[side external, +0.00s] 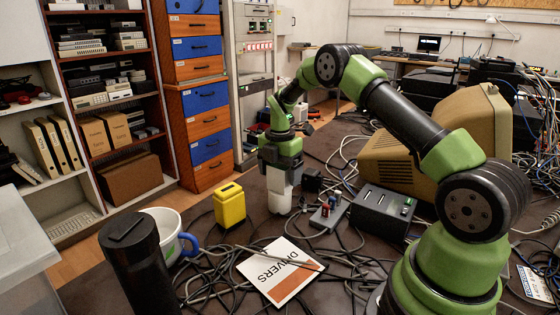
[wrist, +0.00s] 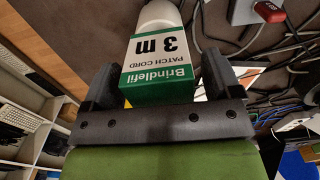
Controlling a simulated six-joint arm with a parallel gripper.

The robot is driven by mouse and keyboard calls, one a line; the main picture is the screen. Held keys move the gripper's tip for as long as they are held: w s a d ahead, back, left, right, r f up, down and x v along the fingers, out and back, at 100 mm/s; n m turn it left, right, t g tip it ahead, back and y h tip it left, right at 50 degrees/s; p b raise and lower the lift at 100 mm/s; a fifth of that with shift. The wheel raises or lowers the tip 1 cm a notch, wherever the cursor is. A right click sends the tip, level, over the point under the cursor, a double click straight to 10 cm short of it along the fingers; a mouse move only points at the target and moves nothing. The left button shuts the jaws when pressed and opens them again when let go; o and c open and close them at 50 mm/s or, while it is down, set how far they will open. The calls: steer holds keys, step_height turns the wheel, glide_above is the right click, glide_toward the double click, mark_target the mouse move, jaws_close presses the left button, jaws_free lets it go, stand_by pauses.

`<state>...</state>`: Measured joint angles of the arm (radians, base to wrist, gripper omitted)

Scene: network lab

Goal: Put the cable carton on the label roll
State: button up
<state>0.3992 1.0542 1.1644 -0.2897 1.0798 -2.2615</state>
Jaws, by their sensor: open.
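The cable carton (wrist: 157,62), a white and green box marked "Brindlefil PATCH CORD 3 m", stands between my gripper's fingers in the wrist view. My gripper (wrist: 158,78) is open around it, with narrow gaps visible at the carton's sides. A white rounded thing, apparently the label roll (wrist: 160,14), shows just beyond the carton's far end. In the side view my gripper (side external: 283,165) points down over the white label roll (side external: 280,201) on the table.
A yellow box (side external: 230,205) stands left of the roll, with a white mug (side external: 165,226) and black cylinder (side external: 135,262) nearer. A dark device (side external: 382,212) and beige monitor (side external: 400,160) are right. Loose cables and a "DRIVERS" sleeve (side external: 280,271) cover the front.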

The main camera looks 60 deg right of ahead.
step_height(320, 180, up, 12)
steer(key=shift+f, duration=0.2)
steer(key=s+a+r+m+t, duration=0.3)
steer(key=s+a+r+m, duration=0.55)
steer(key=a+r, duration=0.3)
steer(key=s+a+m+t+y, duration=0.2)
steer(key=s+a+m+t, duration=0.2)
steer(key=s+m, duration=0.9)
steer(key=s+a, duration=0.2)
steer(key=a, duration=0.1)
steer(key=shift+a+f, duration=0.15)
steer(key=shift+f, duration=0.2)
